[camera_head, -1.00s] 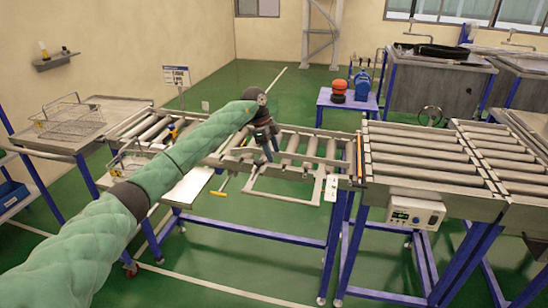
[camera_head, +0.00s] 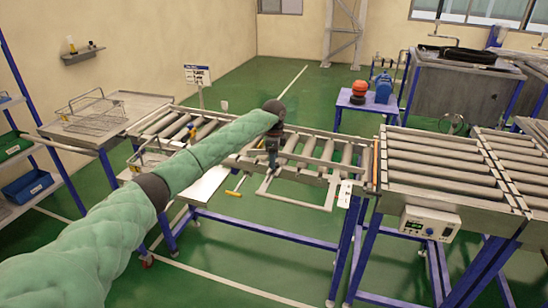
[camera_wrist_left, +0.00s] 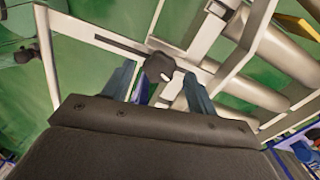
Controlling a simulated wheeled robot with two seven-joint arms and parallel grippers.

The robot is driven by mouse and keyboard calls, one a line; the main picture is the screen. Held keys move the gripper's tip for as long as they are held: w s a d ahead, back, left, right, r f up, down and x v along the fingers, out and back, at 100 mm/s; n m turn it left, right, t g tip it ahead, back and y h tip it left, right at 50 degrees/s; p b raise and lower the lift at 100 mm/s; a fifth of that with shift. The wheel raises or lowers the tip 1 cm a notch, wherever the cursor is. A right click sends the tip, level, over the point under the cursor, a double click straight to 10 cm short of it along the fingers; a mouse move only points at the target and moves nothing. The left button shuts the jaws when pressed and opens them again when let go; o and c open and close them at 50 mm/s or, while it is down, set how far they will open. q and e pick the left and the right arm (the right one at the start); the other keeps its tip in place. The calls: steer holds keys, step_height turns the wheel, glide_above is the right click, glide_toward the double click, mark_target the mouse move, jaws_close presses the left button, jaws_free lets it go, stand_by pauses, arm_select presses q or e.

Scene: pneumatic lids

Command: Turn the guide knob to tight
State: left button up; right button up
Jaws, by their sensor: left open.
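The guide frame (camera_head: 300,204) is a pale metal rail loop on the front side of the roller conveyor. In the left wrist view a dark round guide knob (camera_wrist_left: 159,66) with a bright end sits on a slotted bar of this frame. My left gripper (camera_wrist_left: 157,74) is open, its two fingers on either side of the knob. I cannot tell whether they touch it. In the head view my left gripper (camera_head: 272,164) points down at the conveyor's front edge and hides the knob. A second dark knob (camera_wrist_left: 22,56) shows at the left of the wrist view. My right gripper is not in view.
Conveyor rollers (camera_head: 325,150) lie just behind the gripper. A control box (camera_head: 429,223) hangs on the right conveyor. A yellow-tipped handle (camera_head: 233,193) sticks out left of the guide frame. A wire basket (camera_head: 95,118) rests on the left table. Green floor in front is clear.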

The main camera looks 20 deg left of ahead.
arm_select(q)
steer(key=shift+f, duration=0.6)
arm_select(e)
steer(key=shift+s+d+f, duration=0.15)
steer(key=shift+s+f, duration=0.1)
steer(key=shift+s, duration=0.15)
arm_select(q)
steer(key=c, duration=1)
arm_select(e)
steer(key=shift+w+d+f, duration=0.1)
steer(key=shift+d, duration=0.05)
